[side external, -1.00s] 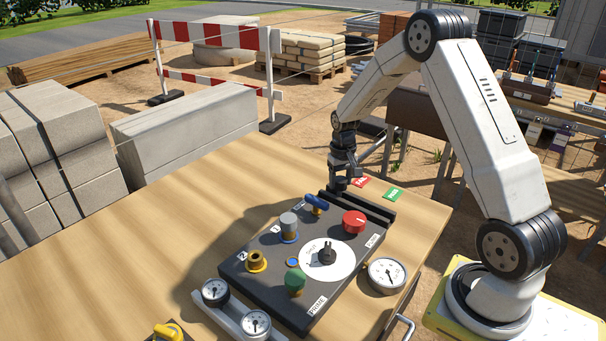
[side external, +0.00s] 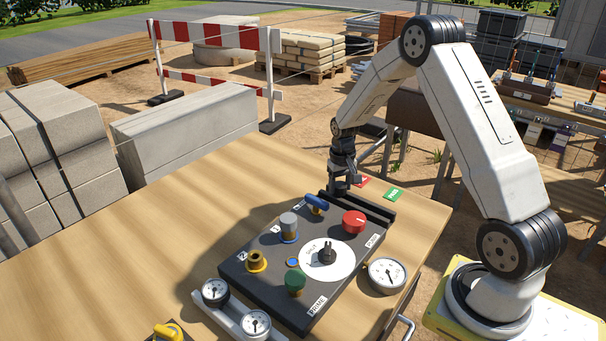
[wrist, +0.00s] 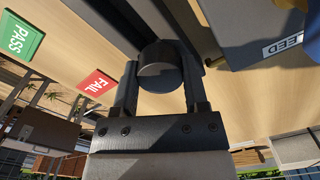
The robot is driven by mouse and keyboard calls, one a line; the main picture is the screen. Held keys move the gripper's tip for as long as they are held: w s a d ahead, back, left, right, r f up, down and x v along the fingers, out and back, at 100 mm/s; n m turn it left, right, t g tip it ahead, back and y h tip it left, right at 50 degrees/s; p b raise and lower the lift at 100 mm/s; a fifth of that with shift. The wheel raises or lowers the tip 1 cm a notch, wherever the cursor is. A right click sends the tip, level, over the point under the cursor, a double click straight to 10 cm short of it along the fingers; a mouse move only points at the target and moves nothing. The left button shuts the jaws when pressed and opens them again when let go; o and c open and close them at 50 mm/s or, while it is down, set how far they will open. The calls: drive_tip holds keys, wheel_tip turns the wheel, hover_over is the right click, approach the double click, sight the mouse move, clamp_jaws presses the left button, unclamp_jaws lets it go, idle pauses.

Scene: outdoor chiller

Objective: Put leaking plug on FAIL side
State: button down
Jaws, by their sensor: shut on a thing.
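The plug (wrist: 160,72) is a dark grey cylinder held between my two fingers in the wrist view. My gripper (side external: 346,187) is shut on it at the far end of the black grooved rack (side external: 372,213), near the red FAIL label (side external: 363,181). In the wrist view the FAIL label (wrist: 97,84) lies left of the plug, and the green PASS label (wrist: 20,36) is further left. PASS also shows in the side view (side external: 394,194). The plug is too small to make out in the side view. I cannot tell whether it touches the rack.
The black test panel (side external: 250,262) carries a red knob (side external: 354,222), a blue lever (side external: 316,204), a green knob (side external: 295,281) and a white dial (side external: 318,262). A round gauge (side external: 386,275) sits beside it. The table's left part (side external: 150,240) is clear.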

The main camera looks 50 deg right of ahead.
sight(340, 184)
drive_tip(key=shift+f, duration=0.15)
unclamp_jaws()
idle(0.4)
drive_tip(key=shift+r, duration=3.55)
wheel_tip(340, 184, up, 8)
drive_tip(key=shift+a+f, duration=0.1)
